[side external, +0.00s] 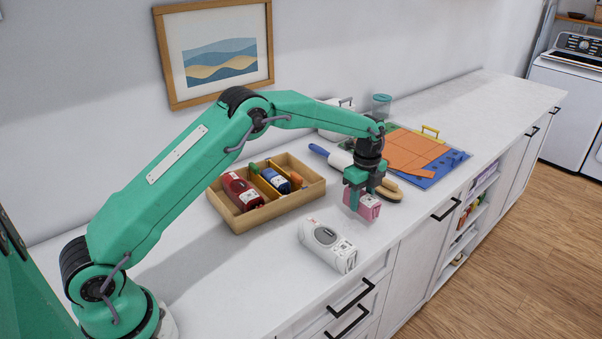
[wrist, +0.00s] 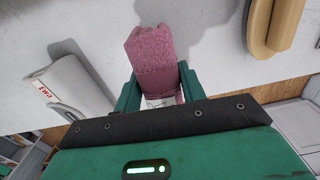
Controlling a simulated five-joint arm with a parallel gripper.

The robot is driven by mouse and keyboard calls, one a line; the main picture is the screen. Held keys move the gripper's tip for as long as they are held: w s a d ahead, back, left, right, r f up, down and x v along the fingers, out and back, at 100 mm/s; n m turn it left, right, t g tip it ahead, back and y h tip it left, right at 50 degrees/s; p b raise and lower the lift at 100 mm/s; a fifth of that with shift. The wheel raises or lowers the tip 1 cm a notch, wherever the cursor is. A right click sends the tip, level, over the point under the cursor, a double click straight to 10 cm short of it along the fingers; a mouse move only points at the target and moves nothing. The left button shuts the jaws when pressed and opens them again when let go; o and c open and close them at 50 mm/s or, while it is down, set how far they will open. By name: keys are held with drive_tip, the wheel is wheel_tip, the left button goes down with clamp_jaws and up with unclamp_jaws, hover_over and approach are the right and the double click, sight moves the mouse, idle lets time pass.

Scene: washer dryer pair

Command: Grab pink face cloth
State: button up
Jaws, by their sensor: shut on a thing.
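The pink face cloth (side external: 364,206) is a small folded bundle with a pale label band. My gripper (side external: 358,192) is shut on it, with one finger on each side, over the front part of the white counter. In the wrist view the cloth (wrist: 151,58) has a fluffy texture and sticks out beyond the fingers of my gripper (wrist: 156,84). Its near end is partly hidden by the gripper body. I cannot tell for sure whether the cloth touches the counter.
A white device (side external: 328,246) lies left of the cloth, near the counter's front edge. A wooden tray (side external: 245,224) with bottles stands behind it. A tan wooden-looking object (side external: 390,190) lies close on the right. An orange and blue board (side external: 428,172) lies farther right.

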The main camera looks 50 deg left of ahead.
drive_tip(key=s+d+r, duration=0.6)
drive_tip(key=d+r, duration=0.1)
drive_tip(key=d, duration=0.2)
drive_tip(key=shift+s+d+r, duration=0.25)
drive_tip(key=shift+d+r, duration=0.05)
drive_tip(key=shift+d, duration=0.1)
drive_tip(key=shift+a, duration=0.1)
